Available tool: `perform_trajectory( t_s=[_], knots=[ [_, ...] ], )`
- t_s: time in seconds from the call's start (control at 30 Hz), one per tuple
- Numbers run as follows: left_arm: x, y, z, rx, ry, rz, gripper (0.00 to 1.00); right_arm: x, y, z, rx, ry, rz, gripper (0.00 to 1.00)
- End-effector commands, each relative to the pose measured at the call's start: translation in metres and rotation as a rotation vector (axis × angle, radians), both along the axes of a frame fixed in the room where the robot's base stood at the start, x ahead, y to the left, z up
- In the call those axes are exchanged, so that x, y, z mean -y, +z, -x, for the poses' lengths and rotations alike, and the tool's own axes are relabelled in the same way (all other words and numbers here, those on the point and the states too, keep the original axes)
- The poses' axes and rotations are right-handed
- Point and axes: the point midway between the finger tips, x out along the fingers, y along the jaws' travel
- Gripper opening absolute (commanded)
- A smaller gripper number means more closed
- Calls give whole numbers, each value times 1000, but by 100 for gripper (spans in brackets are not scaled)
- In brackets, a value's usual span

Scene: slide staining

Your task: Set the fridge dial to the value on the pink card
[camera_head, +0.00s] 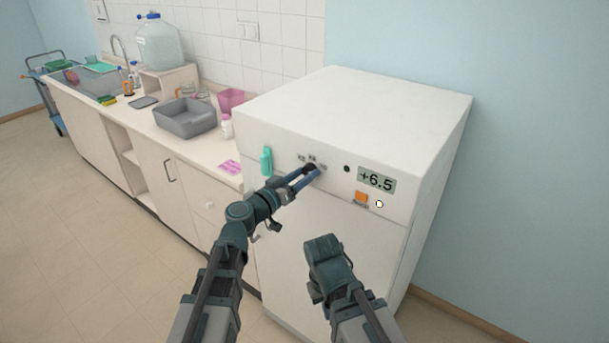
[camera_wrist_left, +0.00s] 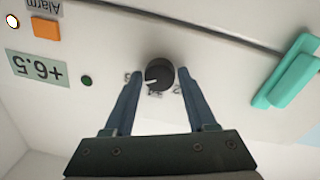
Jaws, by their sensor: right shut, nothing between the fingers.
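The dial (camera_wrist_left: 160,74) is a round black knob on the white fridge's (camera_head: 350,108) front panel. In the left wrist view its white mark points left and slightly down; the small labels around it are partly hidden and hard to read. My left gripper (camera_head: 312,170) is at the dial, its two fingers (camera_wrist_left: 160,70) apart on either side of the knob, with a gap visible on both sides. The pink card (camera_head: 231,167) lies on the counter left of the fridge; its writing is too small to read. My right gripper (camera_head: 322,245) is shut and empty, lower, before the fridge door.
The display (camera_head: 376,180) reads +6.5, with a dark green round light (camera_head: 347,169) and an orange alarm button (camera_head: 361,198) near it. A teal handle (camera_head: 266,160) sticks out left of the dial. A grey basin (camera_head: 185,120) and white bottle (camera_head: 226,126) stand on the counter.

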Motion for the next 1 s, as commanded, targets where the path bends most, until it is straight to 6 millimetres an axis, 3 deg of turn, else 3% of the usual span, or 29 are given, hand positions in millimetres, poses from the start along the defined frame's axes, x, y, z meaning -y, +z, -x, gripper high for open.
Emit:
perform_trajectory(
  t_s=[0.03, 0.3, 0.67, 1.0],
  knots=[
    [0, 0, 0, 0, 0, 0, 46, 0, 0, 0, 0, 0, 0, 0],
    [0, 0, 0, 0, 0, 0, 0, 0, 0, 0, 0, 0, 0, 0],
    [0, -1, 0, -36, -1, 51, 0, 0, -1, 0, 0, 0, 0, 0],
    [0, -1, 0, -196, 0, 270, 0, 0, -6, 0, 0, 0, 0, 0]
  ],
)
